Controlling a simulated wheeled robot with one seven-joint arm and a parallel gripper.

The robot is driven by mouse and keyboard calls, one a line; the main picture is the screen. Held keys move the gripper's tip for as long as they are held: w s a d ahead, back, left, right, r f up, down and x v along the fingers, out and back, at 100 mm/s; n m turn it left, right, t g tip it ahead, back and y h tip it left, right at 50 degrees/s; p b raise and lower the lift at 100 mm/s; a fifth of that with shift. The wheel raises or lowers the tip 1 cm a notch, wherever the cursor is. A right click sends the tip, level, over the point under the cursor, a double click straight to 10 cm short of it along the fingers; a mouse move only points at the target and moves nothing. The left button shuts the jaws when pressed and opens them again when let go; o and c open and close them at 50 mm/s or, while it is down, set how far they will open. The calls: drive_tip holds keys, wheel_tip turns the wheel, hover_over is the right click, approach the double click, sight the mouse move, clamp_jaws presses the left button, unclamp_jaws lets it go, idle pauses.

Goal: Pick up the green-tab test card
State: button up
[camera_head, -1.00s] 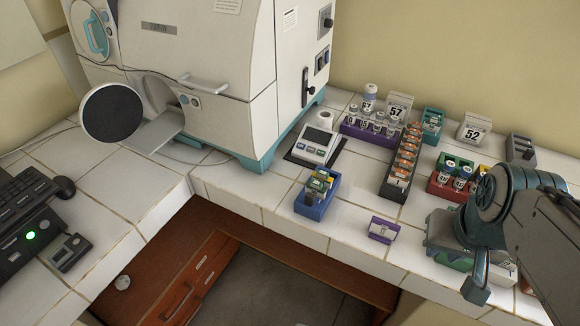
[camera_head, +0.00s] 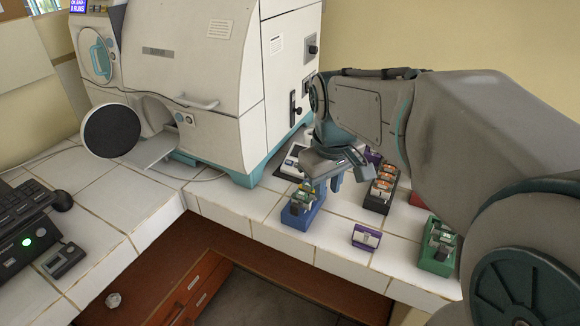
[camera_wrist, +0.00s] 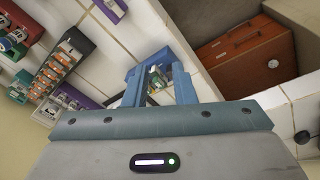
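The green-tab test card (camera_head: 303,197) appears to stand in the blue holder (camera_head: 299,216) near the counter's front edge, beside an orange-marked item; it is small and partly covered. In the wrist view a green and orange patch (camera_wrist: 154,80) shows between my fingers, probably the card's top, with the blue holder (camera_wrist: 157,62) around it. My gripper (camera_head: 325,184) is just above and slightly right of the holder, pointing down. In the wrist view its fingers (camera_wrist: 158,88) are apart. I see no contact with the card.
A small purple holder (camera_head: 366,237) lies right of the blue holder. A dark rack of orange-topped items (camera_head: 378,196) stands behind it. A green box (camera_head: 436,262) is at the right. The white incubator (camera_head: 195,75) stands at the back left.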

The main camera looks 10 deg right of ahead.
drive_tip(key=w+f+n+g+b, duration=0.2)
drive_tip(key=w+n, duration=0.4)
drive_tip(key=w, duration=1)
hover_over(305, 187)
drive_tip(key=d, duration=0.1)
drive_tip(key=shift+y, duration=0.3)
drive_tip(key=f, duration=0.7)
drive_tip(key=shift+s+d+f, duration=0.1)
drive_tip(key=shift+s+f, duration=0.1)
drive_tip(key=shift+f, duration=0.2)
drive_tip(key=shift+w+f, duration=0.15)
drive_tip(key=shift+f, duration=1.25)
drive_tip(key=shift+w+f, duration=0.15)
drive_tip(key=shift+f, duration=1.2)
clamp_jaws()
